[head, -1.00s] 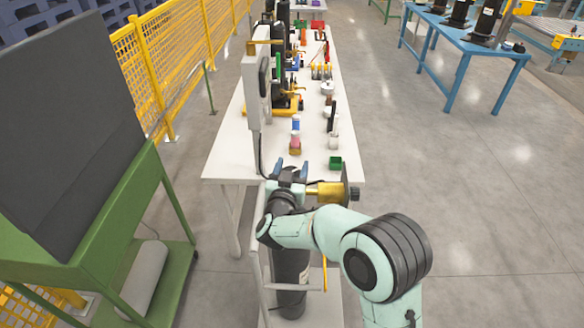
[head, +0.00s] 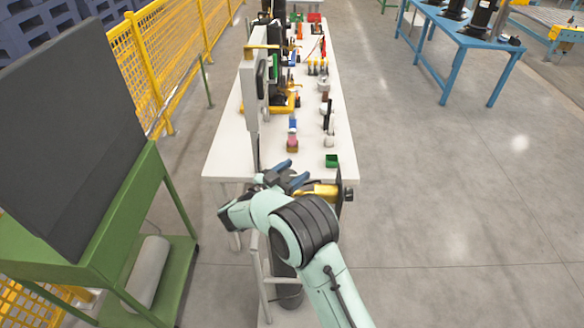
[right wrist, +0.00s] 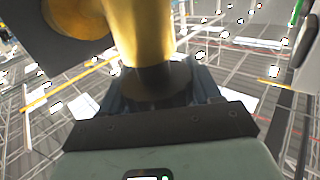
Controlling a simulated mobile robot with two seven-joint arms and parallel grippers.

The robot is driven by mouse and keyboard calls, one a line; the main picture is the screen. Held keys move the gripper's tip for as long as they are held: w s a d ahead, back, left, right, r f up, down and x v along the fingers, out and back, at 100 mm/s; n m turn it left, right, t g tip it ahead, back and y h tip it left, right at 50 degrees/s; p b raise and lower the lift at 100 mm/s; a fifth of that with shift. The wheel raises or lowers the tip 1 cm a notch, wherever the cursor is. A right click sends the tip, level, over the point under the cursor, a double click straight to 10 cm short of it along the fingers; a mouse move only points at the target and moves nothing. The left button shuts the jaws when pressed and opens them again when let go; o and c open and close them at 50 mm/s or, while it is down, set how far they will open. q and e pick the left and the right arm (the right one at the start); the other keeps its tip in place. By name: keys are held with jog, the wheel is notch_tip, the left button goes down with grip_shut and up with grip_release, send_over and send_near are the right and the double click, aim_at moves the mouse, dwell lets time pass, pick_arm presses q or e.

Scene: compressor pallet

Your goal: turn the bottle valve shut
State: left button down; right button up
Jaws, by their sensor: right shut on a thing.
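The gas bottle (head: 290,292) stands upright and dark in the frame at the near end of the white table, mostly hidden behind my right arm. My right gripper (head: 291,173) is at the bottle's top, its blue fingers closed around the valve. In the right wrist view a dark valve part (right wrist: 158,84) sits between the fingers, below a brass body (right wrist: 140,35). The brass fitting (head: 318,190) sticks out to the right of the gripper and ends in a black disc (head: 345,190). My left gripper is not in view.
A tall grey post (head: 250,100) rises close to the gripper. A green stand with a dark panel (head: 75,140) is at the left.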

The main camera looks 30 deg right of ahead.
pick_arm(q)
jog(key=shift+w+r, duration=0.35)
pick_arm(e)
jog(key=shift+r+g, duration=0.1)
jog(key=shift+g, duration=0.2)
jog(key=o, duration=1)
jog(key=shift+c, duration=0.2)
jog(key=shift+a, duration=0.1)
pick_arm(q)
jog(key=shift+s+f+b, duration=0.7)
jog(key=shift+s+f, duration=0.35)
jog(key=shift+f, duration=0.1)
pick_arm(e)
jog(key=v, duration=1.3)
jog(key=shift+a, duration=0.1)
